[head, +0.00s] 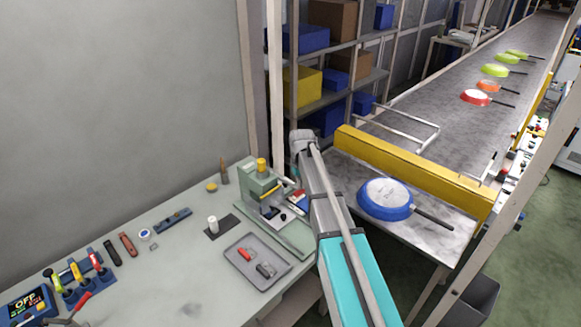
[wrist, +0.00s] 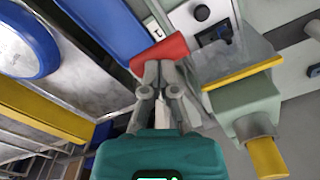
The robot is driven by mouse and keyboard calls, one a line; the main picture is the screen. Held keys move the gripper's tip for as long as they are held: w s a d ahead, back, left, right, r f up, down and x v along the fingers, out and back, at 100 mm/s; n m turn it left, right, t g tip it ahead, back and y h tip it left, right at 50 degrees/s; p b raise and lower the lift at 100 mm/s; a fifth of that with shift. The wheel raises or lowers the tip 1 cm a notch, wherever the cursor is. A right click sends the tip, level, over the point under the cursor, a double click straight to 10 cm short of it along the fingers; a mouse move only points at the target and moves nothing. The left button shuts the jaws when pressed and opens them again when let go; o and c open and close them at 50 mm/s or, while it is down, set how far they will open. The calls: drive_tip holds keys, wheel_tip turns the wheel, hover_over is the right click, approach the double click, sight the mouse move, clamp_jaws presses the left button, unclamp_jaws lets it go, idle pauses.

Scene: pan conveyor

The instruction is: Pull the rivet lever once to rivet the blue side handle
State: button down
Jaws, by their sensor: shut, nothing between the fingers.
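The green rivet press (head: 258,188) with a yellow cap (head: 262,164) stands on the workbench; it also shows in the wrist view (wrist: 243,103), with its yellow cap (wrist: 265,157). My gripper (wrist: 160,70) is shut and empty, its fingertips right at a red block (wrist: 160,53) beside the press. I cannot tell whether they touch it, or whether it is the lever's grip. In the head view the red block (head: 299,196) is partly behind my arm and my gripper is hidden. The blue pan (head: 385,194) lies right of my arm; I cannot make out its side handle.
A grey tray (head: 234,258) with red and dark handles lies in front of the press. A yellow rail (head: 405,165) borders the conveyor (head: 455,105), which carries several pans. A control panel and coloured levers stand at the bench's lower left. The bench middle has free room.

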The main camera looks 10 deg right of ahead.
drive_tip(key=shift+s+d+f+b, duration=0.1)
drive_tip(key=shift+f+b, duration=0.75)
drive_tip(key=shift+f, duration=0.15)
wheel_tip(320, 180, up, 10)
drive_tip(key=p, duration=1)
drive_tip(key=shift+r, duration=0.15)
wheel_tip(320, 180, up, 10)
drive_tip(key=p, duration=1)
drive_tip(key=shift+s+d, duration=0.3)
drive_tip(key=shift+s, duration=0.1)
idle(0.4)
